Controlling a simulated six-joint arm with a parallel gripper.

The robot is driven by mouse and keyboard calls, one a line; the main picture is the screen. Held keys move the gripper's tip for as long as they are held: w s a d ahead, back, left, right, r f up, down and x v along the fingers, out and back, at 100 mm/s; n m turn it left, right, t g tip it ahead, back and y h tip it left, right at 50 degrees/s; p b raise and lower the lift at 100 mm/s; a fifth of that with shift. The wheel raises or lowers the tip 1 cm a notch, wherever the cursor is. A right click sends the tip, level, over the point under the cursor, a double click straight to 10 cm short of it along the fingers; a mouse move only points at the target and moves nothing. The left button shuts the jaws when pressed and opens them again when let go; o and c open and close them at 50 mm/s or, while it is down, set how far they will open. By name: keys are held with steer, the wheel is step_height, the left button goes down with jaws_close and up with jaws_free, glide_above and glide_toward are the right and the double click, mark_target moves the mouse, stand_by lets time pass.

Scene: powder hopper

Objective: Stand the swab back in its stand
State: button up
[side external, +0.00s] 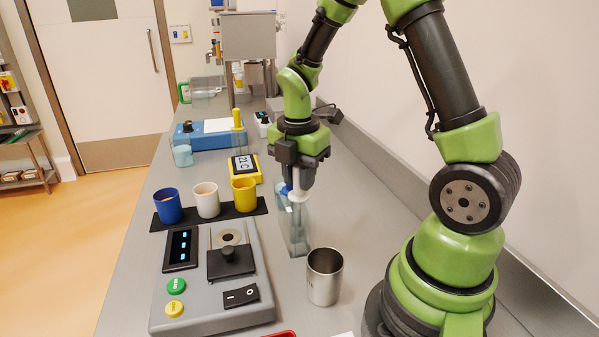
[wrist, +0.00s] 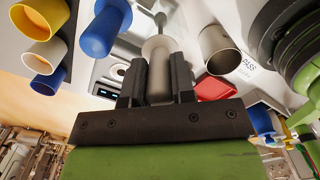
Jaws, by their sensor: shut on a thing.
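My gripper (side external: 298,188) is shut on the swab (side external: 298,197), a pale handle with a wider collar. In the wrist view the swab (wrist: 158,62) sits between both fingers (wrist: 157,84), its thin rod pointing away from me. The stand looks to be the tall clear holder (side external: 298,236) just below my gripper. The swab's lower end overlaps it in the side view; I cannot tell whether it is inside. A blue-handled tool (side external: 285,189) is close beside the swab on the left, and it also shows in the wrist view (wrist: 106,28).
A steel cup (side external: 324,277) stands right of the holder, nearer the camera. Blue (side external: 168,206), white (side external: 206,199) and yellow (side external: 244,194) cups stand on a dark mat to the left. A grey scale unit (side external: 212,298) is in front. The wall is close on the right.

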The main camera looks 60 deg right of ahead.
steer(key=shift+f, duration=1)
steer(key=o, duration=1.5)
steer(key=shift+r, duration=3.75)
steer(key=shift+r, duration=0.1)
steer(key=s+a+r+m+t, duration=0.2)
steer(key=s+a+r+m, duration=0.1)
steer(key=m, duration=0.4)
steer(key=s+a+r+m+t+y, duration=0.1)
steer(key=s+a+r+m+t, duration=0.1)
steer(key=s+a+r+m, duration=0.2)
steer(key=s+a+r+m+t+y, duration=0.1)
steer(key=s+a+r+m+t, duration=0.2)
steer(key=m, duration=0.7)
steer(key=shift+s+a+r+m, duration=0.15)
steer(key=shift+s+a+m, duration=0.15)
steer(key=shift+s+a, duration=0.35)
